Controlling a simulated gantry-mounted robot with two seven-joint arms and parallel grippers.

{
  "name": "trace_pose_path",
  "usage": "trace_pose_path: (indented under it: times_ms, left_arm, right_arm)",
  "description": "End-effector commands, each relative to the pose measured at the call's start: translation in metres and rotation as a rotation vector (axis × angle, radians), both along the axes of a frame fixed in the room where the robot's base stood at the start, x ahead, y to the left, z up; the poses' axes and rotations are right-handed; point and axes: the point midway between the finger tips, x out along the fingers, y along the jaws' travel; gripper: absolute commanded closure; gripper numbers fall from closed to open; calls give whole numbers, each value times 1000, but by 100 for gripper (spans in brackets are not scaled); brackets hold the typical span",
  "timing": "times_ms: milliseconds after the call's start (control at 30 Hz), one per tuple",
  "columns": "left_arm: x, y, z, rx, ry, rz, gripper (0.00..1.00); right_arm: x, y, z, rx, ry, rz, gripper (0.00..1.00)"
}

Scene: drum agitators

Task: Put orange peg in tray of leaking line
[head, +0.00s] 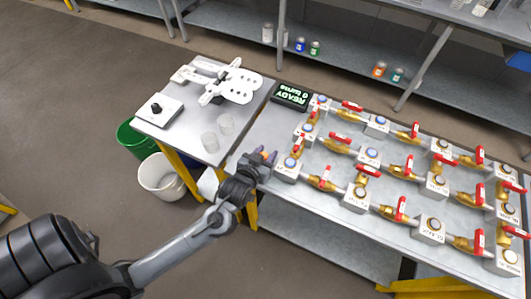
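My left gripper (263,160) is over the left end of the valve table, beside the near left white block (287,169). A small orange patch shows at its dark fingertips, too small to tell whether it is the orange peg. I cannot tell whether the fingers are open or shut. Several pipe lines with brass valves and red handles, such as one valve (323,182), cross the table between white blocks with round gauges. I cannot make out a leak or a tray for any line. My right gripper is not in view.
A black display with green text (291,96) stands at the table's back left. The left table holds a white fixture (229,85), a white box with a black knob (159,109) and two clear cups (210,142). Green (135,139) and white (161,177) buckets stand below.

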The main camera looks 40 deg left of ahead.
Motion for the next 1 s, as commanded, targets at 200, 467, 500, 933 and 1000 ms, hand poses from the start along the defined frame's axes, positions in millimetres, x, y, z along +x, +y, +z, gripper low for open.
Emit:
trace_pose_path:
  times_ms: [200, 467, 500, 933, 1000]
  left_arm:
    - [0, 0, 1, -1, 0, 0, 36]
    - [0, 0, 2, -1, -1, 0, 36]
    - [0, 0, 4, 0, -2, 0, 36]
    - [-57, -16, 29, -3, 1, 2, 36]
    - [-68, -20, 33, -3, 2, 0, 36]
  right_arm:
    - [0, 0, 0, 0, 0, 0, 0]
    - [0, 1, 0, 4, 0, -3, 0]
    - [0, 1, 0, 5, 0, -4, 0]
    - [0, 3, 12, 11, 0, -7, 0]
    - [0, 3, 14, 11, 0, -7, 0]
